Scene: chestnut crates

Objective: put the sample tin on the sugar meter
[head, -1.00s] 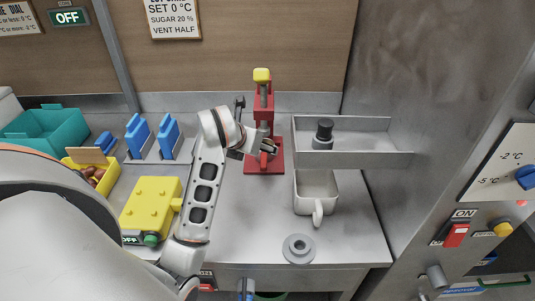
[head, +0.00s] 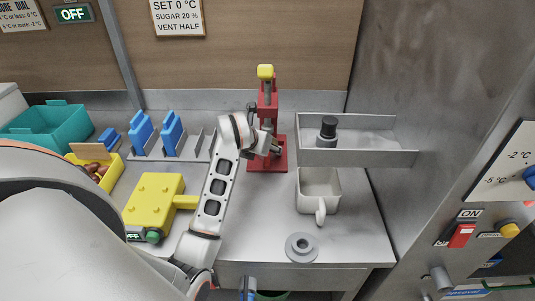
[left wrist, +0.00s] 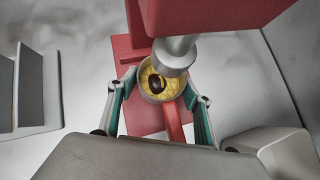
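The sample tin (left wrist: 150,97) is a small round metal tin with yellow pieces and a dark chestnut in it. It stands at the red press, just below the press's grey plunger (left wrist: 175,55). My left gripper (head: 276,149) reaches to the press from the left. In the head view the gripper mostly hides the tin. I cannot tell for sure which device is the sugar meter; a grey round piece with a raised centre (head: 302,247) lies at the counter's front. My right gripper is out of view.
The red press (head: 267,100) has a yellow knob. Right of it are a grey shelf tray (head: 370,158) with a black-topped piece (head: 327,132) and a white mug (head: 320,200). A yellow device (head: 153,200) with a green button is at left. Blue pieces (head: 171,133) stand in a rack behind.

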